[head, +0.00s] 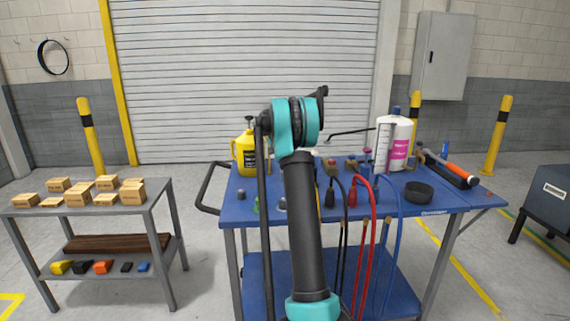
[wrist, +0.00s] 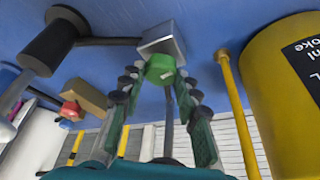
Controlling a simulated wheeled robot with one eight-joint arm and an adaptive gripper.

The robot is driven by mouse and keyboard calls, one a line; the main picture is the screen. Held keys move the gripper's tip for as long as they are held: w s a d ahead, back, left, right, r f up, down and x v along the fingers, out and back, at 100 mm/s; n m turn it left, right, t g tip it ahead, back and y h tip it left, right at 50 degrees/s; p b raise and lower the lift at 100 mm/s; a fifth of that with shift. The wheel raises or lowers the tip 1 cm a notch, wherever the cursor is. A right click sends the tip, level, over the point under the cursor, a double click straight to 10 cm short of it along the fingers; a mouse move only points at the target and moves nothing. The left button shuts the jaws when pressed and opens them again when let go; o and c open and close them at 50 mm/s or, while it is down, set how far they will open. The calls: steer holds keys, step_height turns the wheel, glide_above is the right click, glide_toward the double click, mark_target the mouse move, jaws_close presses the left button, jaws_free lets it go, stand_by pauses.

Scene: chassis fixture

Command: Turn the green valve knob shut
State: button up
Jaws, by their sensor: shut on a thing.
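The green valve knob (wrist: 160,68) shows in the wrist view, on the end of a grey metal block (wrist: 161,37) at the blue surface. My gripper (wrist: 159,78) has one finger on each side of the knob and is shut on it. The fingers cover parts of the knob's sides, and its angle is hard to tell. In the head view my arm stands in front of the blue table, and my gripper cannot be made out there.
A yellow jug (head: 244,154) stands close by, also large at the right of the wrist view (wrist: 289,95). The blue table (head: 440,201) also holds a white bottle (head: 394,145), a black ring (head: 418,193) and hanging hoses (head: 373,240). A grey cart (head: 160,215) with boxes stands left.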

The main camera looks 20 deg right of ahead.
steer(key=shift+m+g, duration=0.4)
steer(key=shift+m, duration=0.8)
steer(key=o, duration=1.2)
steer(key=shift+c, duration=0.2)
steer(key=shift+r, duration=0.1)
steer(key=v, duration=1.1)
steer(key=shift+a+r, duration=0.3)
steer(key=shift+a, duration=0.05)
